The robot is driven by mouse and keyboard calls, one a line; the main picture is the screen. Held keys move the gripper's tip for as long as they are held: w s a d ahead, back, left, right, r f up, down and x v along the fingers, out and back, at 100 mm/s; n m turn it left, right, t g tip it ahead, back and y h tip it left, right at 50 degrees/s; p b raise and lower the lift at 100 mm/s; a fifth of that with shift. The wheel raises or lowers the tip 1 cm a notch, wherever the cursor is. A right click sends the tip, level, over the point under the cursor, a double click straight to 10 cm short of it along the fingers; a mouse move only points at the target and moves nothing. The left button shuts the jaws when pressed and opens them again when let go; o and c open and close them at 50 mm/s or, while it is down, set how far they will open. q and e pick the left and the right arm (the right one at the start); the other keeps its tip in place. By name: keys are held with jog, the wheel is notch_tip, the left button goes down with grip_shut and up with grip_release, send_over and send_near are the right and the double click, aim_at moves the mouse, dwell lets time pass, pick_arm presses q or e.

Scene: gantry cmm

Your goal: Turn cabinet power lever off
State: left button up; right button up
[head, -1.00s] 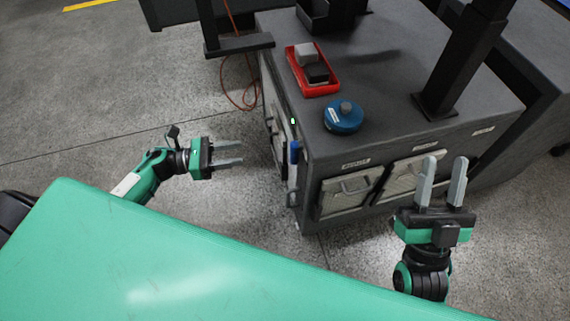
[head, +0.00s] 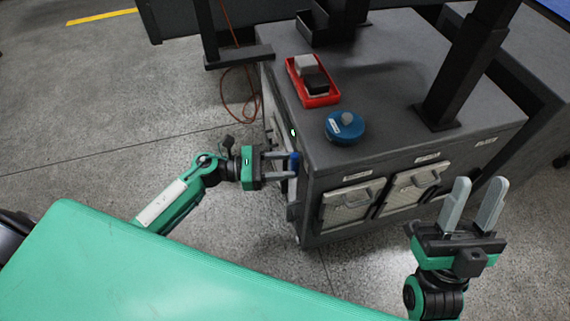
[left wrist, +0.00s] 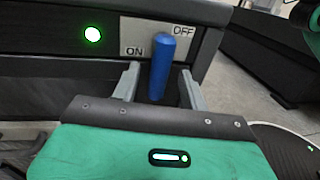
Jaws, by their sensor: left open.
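The power lever has a blue handle (left wrist: 161,68) that stands upright in the left wrist view, between an ON label (left wrist: 134,51) at left and an OFF label (left wrist: 183,31) at upper right. In the head view the blue handle (head: 294,162) is on the cabinet's left side. My left gripper (left wrist: 156,82) is open, with one finger on each side of the handle; I cannot tell if either touches. It also shows in the head view (head: 281,165). My right gripper (head: 474,205) is open and empty, in front of the cabinet (head: 400,150). A green light (left wrist: 92,34) glows left of the lever.
A red tray (head: 318,101) with blocks and a blue round object (head: 344,128) sit on the cabinet top. Dark posts rise from it. An orange cable (head: 240,95) hangs behind the left side. Drawers with handles (head: 347,200) face front. The floor at left is clear.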

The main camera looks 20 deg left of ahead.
pick_arm(q)
jog(key=shift+w+d, duration=0.15)
jog(key=shift+d, duration=0.15)
grip_shut()
